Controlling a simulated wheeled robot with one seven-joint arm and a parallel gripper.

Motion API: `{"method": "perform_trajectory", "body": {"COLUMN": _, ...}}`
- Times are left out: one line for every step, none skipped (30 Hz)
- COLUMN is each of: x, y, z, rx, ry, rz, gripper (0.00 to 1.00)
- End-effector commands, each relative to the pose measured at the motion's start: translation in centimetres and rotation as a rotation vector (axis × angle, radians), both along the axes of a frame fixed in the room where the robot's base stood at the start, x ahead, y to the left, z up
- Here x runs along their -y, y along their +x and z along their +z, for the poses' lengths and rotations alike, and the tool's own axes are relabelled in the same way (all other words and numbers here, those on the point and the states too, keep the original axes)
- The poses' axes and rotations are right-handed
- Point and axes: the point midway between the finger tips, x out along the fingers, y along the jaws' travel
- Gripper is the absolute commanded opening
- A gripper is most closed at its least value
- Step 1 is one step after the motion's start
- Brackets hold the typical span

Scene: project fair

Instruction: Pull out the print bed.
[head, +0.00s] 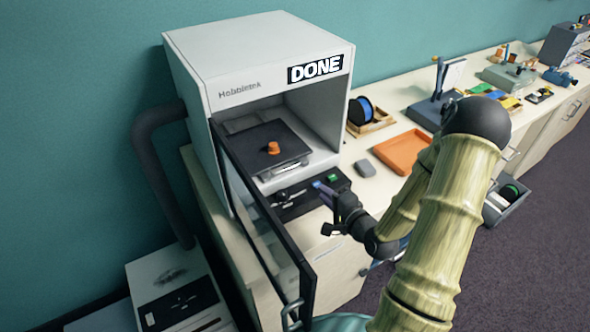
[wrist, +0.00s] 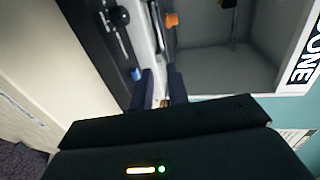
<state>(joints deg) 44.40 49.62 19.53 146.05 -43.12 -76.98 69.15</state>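The print bed (head: 262,138) is a dark square plate inside the open white printer (head: 240,65). A small orange print (head: 273,148) sits on it, also visible in the wrist view (wrist: 171,20). A pale metal handle (head: 280,170) runs along the bed's front edge. My gripper (head: 320,188) is in front of the printer opening, to the right of the handle and apart from it. In the wrist view my two dark fingers (wrist: 162,88) stand apart with a narrow gap, and nothing is clearly held. The handle side of the bed lies beyond the fingertips.
The printer's glass door (head: 262,225) stands open, swung towards the front left. A dark panel with a green button (head: 332,178) lies below the chamber. The sign reads DONE (head: 315,69).

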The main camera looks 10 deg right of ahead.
Motion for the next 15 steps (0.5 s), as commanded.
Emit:
{"method": "perform_trajectory", "body": {"x": -0.2, "y": 0.5, "z": -0.3, "rx": 0.002, "ry": -0.002, "rz": 0.003, "gripper": 0.17}}
{"method": "perform_trajectory", "body": {"x": -0.3, "y": 0.8, "z": -0.4, "rx": 0.002, "ry": -0.003, "rz": 0.002, "gripper": 0.17}}
{"method": "perform_trajectory", "body": {"x": -0.4, "y": 1.2, "z": -0.6, "rx": 0.003, "ry": -0.003, "rz": 0.002, "gripper": 0.17}}
{"method": "perform_trajectory", "body": {"x": -0.6, "y": 1.6, "z": -0.7, "rx": 0.003, "ry": -0.003, "rz": 0.003, "gripper": 0.17}}
{"method": "perform_trajectory", "body": {"x": -0.8, "y": 2.1, "z": -0.8, "rx": 0.003, "ry": -0.003, "rz": 0.003, "gripper": 0.17}}
{"method": "perform_trajectory", "body": {"x": -1.0, "y": 2.7, "z": -0.7, "rx": 0.003, "ry": -0.002, "rz": 0.003, "gripper": 0.17}}
{"method": "perform_trajectory", "body": {"x": -1.1, "y": 3.2, "z": -0.6, "rx": 0.002, "ry": -0.001, "rz": 0.003, "gripper": 0.17}}
{"method": "perform_trajectory", "body": {"x": -1.3, "y": 3.7, "z": -0.6, "rx": 0.001, "ry": 0.000, "rz": 0.003, "gripper": 0.17}}
{"method": "perform_trajectory", "body": {"x": -1.5, "y": 4.3, "z": -0.8, "rx": 0.001, "ry": 0.000, "rz": 0.002, "gripper": 0.17}}
{"method": "perform_trajectory", "body": {"x": -1.7, "y": 4.8, "z": -0.9, "rx": 0.001, "ry": 0.001, "rz": 0.004, "gripper": 0.17}}
{"method": "perform_trajectory", "body": {"x": -1.9, "y": 5.3, "z": -1.0, "rx": 0.001, "ry": 0.001, "rz": 0.003, "gripper": 0.17}}
{"method": "perform_trajectory", "body": {"x": -2.0, "y": 6.0, "z": -1.1, "rx": 0.001, "ry": 0.001, "rz": 0.002, "gripper": 0.17}}
{"method": "perform_trajectory", "body": {"x": -2.2, "y": 6.5, "z": -1.2, "rx": 0.001, "ry": 0.000, "rz": 0.003, "gripper": 0.17}}
{"method": "perform_trajectory", "body": {"x": -2.4, "y": 7.0, "z": -1.3, "rx": 0.001, "ry": 0.001, "rz": 0.003, "gripper": 0.17}}
{"method": "perform_trajectory", "body": {"x": -2.6, "y": 7.6, "z": -1.5, "rx": 0.001, "ry": 0.001, "rz": 0.002, "gripper": 0.17}}
